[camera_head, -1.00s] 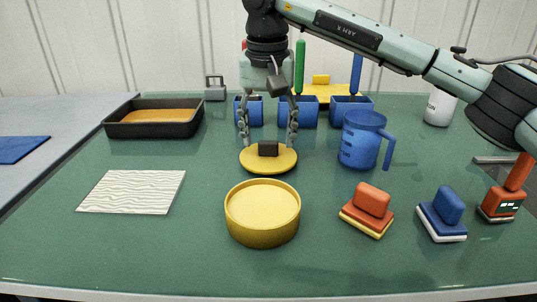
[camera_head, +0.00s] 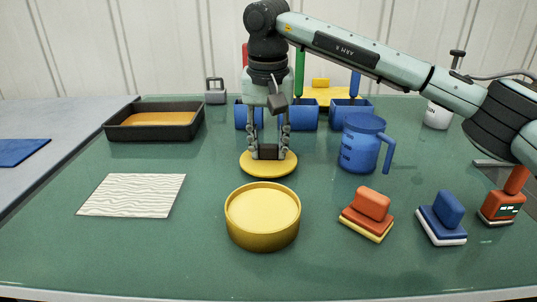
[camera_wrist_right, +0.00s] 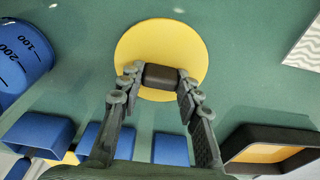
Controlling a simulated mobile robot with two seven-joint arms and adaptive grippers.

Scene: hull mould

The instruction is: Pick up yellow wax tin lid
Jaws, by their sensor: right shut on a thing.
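The yellow wax tin lid (camera_head: 268,169) is a flat yellow disc with a dark block-shaped knob on top. It lies on the green table, behind the round yellow tin (camera_head: 262,215). My right gripper (camera_head: 269,151) points straight down over the lid, its fingers closed on the dark knob from both sides. In the right wrist view the lid (camera_wrist_right: 160,45) shows beyond the fingertips, with the knob (camera_wrist_right: 160,76) between them. The lid appears to rest on the table. My left gripper is not in view.
A blue measuring jug (camera_head: 360,145) stands close right of the lid. Blue bins (camera_head: 303,117) stand behind it. A black tray (camera_head: 153,121) and a white patterned sheet (camera_head: 131,195) lie left. Orange (camera_head: 370,207) and blue (camera_head: 447,210) blocks with pads sit front right.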

